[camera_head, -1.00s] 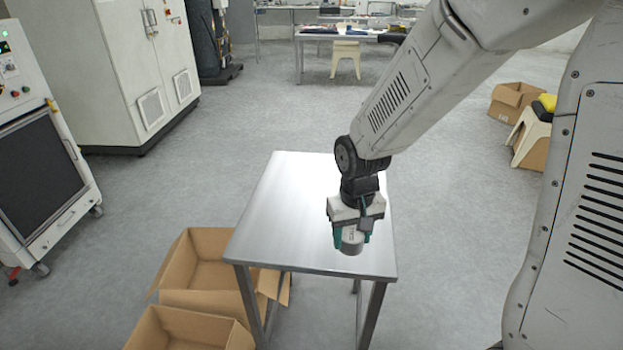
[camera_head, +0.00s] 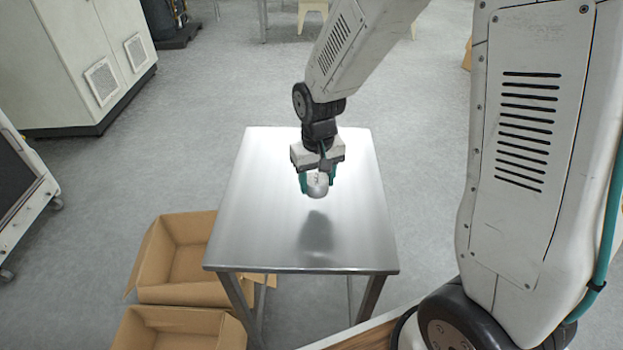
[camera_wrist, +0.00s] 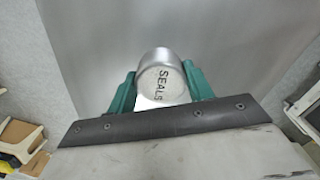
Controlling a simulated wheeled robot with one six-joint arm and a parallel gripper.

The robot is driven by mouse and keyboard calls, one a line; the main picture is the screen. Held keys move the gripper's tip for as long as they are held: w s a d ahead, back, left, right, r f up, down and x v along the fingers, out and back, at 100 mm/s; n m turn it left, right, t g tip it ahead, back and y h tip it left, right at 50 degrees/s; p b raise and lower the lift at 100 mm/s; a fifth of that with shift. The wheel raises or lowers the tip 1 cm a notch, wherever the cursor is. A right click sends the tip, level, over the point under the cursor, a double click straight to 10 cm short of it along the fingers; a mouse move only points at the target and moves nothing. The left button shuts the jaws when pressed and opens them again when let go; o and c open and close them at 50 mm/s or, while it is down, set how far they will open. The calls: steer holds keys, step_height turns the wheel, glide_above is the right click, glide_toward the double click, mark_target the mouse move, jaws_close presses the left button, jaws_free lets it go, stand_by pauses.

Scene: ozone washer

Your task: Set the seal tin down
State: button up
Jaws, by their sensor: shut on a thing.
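The seal tin (camera_head: 318,187) is a small silver-grey round tin; in the wrist view its lid (camera_wrist: 160,84) reads "SEALS". My gripper (camera_head: 317,180) is shut on the tin, with a green finger on each side of it; the fingers also show in the wrist view (camera_wrist: 159,88). The tin is held over the bare metal table (camera_head: 260,230). A dark shadow lies on the table top below and in front of the tin, and the tin looks clear of the surface. The exact gap is hard to tell.
The table top is otherwise empty, with free room all around the tin. Two open cardboard boxes, one behind (camera_head: 190,290) and one in front (camera_head: 180,345), stand on the floor left of the table. A grey cabinet (camera_head: 75,60) stands at the back left.

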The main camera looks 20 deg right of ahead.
mark_target(316, 187)
steer(key=shift+w, duration=0.2)
steer(key=shift+w+d+f, duration=0.1)
steer(key=shift+w+f, duration=0.15)
steer(key=shift+f, duration=0.7)
steer(key=shift+w+d+f, duration=0.1)
steer(key=shift+w+f, duration=0.15)
steer(key=shift+f, duration=0.65)
steer(key=shift+f, duration=0.15)
steer(key=o, duration=1)
steer(key=shift+a, duration=0.1)
